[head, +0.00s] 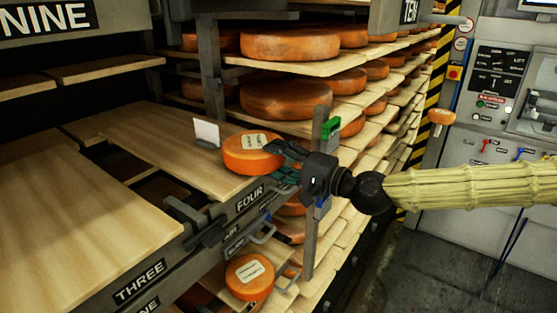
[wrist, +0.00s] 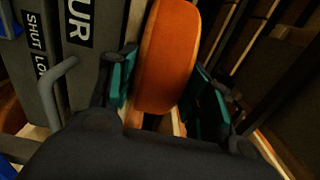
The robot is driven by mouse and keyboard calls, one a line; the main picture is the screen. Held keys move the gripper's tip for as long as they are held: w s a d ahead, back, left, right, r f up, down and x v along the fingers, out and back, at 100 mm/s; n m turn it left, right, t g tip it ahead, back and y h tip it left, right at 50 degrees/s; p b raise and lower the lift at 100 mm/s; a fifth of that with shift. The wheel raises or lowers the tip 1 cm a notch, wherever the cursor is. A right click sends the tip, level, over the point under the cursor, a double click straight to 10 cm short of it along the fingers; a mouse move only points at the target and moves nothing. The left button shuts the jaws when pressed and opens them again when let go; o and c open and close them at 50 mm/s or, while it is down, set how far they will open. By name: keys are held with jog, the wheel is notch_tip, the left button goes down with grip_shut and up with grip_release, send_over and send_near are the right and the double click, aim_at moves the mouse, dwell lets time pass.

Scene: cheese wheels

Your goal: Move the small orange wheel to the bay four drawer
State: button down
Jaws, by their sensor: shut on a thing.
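The small orange wheel (head: 246,158) has a pale label on top and is at the right end of the wooden board in the bay FOUR drawer (head: 248,198). In the wrist view the orange wheel (wrist: 167,55) sits between the two teal fingers. My gripper (head: 280,155) is shut on the wheel's right side. It also shows in the wrist view (wrist: 160,88). The wheel looks level at the board; whether its underside touches the board I cannot tell.
A white card (head: 206,131) stands behind the wheel. Another labelled orange wheel (head: 250,277) sits lower down. The bay THREE board (head: 70,215) is bare. A grey post with a green clip (head: 329,128) stands near my gripper. Shelves of large wheels (head: 290,43) fill the back.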

dwell(0.3)
